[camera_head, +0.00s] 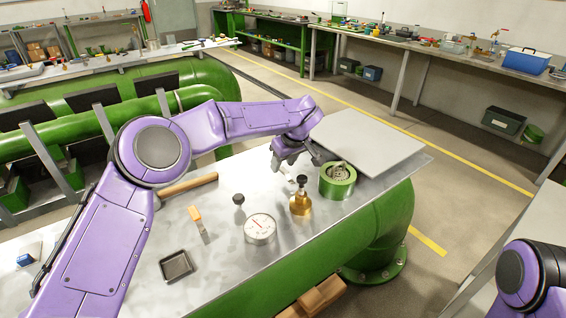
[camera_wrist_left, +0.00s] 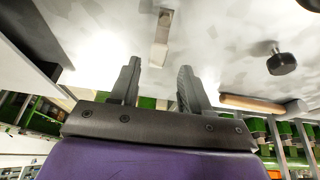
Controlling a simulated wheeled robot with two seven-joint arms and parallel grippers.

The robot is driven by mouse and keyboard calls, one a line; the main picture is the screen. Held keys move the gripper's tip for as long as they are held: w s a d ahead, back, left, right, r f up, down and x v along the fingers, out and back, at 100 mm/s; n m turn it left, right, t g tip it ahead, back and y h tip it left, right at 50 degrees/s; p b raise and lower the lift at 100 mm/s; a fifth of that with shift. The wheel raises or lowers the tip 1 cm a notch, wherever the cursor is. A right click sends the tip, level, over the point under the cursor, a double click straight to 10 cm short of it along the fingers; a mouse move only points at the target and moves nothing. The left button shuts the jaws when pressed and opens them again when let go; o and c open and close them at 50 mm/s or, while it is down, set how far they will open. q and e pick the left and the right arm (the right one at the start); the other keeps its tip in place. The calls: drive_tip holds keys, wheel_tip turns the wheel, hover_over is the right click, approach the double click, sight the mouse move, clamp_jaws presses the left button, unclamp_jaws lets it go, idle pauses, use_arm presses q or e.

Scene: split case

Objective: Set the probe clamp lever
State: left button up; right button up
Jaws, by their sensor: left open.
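My left gripper (camera_head: 296,161) is over the far part of the steel bench, its fingers pointing down toward the top. In the left wrist view, the left gripper (camera_wrist_left: 157,82) has its fingers spread with nothing between them. A pale narrow bar (camera_wrist_left: 160,42) with a darker end lies ahead of the gap between the fingertips, apart from them. It may be the clamp lever; I cannot tell for sure. A green round housing (camera_head: 337,182) with metal parts inside stands just right of the gripper. My right gripper is out of view.
A brass fitting with a black knob (camera_head: 300,204), a dial gauge (camera_head: 260,229), a black knob (camera_head: 239,200), an orange-handled tool (camera_head: 196,217), a wooden handle (camera_head: 188,185) and a black tray (camera_head: 176,267) are on the bench. A grey plate (camera_head: 370,142) lies behind the housing.

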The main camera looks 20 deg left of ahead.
use_arm(q)
drive_tip(key=shift+w+a+f, duration=0.2)
drive_tip(key=shift+w+f, duration=0.6)
drive_tip(key=shift+f, duration=0.15)
drive_tip(key=shift+s+r, duration=0.4)
drive_tip(key=shift+s, duration=0.05)
drive_tip(key=shift+c, duration=0.3)
drive_tip(key=c, duration=0.5)
clamp_jaws()
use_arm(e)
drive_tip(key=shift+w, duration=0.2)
